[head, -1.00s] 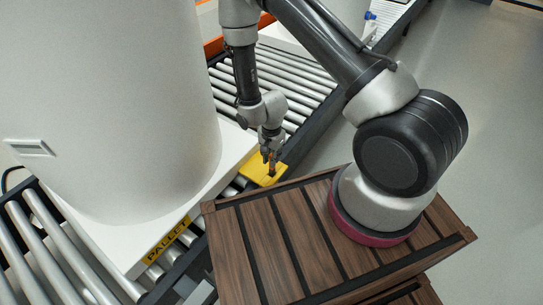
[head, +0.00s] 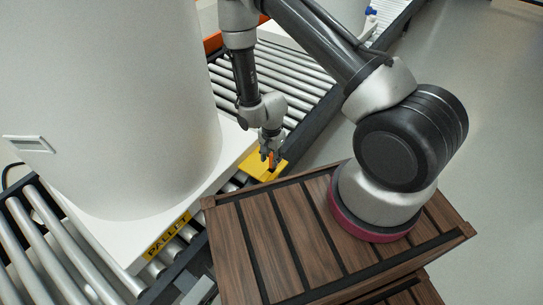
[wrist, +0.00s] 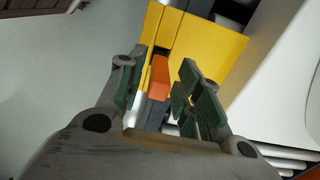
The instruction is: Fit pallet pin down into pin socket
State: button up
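The orange pallet pin (head: 271,160) shows at the yellow plate beside the conveyor in the head view. In the wrist view the pin (wrist: 159,78) lies between the two finger pads, with its end towards the camera. My gripper (head: 269,156) is over the yellow plate (head: 256,167). In the wrist view my gripper (wrist: 165,92) has its green-padded fingers spread, with a gap between the pin and the right pad. The yellow plate (wrist: 205,45) shows behind the pin. The pin's lower end and the socket opening are hidden, so I cannot tell how deep the pin sits.
A large white tank (head: 110,100) stands on a white pallet (head: 130,255) marked PALLET, on the roller conveyor (head: 290,75). A dark wooden crate (head: 240,245) is in front of the yellow plate. Grey floor (head: 465,50) lies open at the right.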

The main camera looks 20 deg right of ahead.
jog(key=shift+r, duration=0.1)
notch_tip(320, 180, up, 12)
dwell(0.6)
dwell(0.4)
jog(key=s+d+r+n+g+h, duration=0.1)
jog(key=s+d+r+n+g, duration=0.25)
jog(key=s+r+n, duration=0.35)
jog(key=s+d+r+n+t, duration=0.1)
jog(key=s+d+r, duration=0.3)
jog(key=r, duration=0.7)
jog(key=s+d+r+n+t, duration=0.1)
jog(key=s+d+r+t, duration=0.2)
jog(key=r, duration=0.9)
jog(key=s+d+r+n+t+y, duration=0.1)
jog(key=s+d+r+t, duration=0.3)
jog(key=r, duration=0.7)
jog(key=shift+s+d+r+n, duration=0.15)
jog(key=shift+s+d+n, duration=0.15)
jog(key=shift+s+n, duration=0.1)
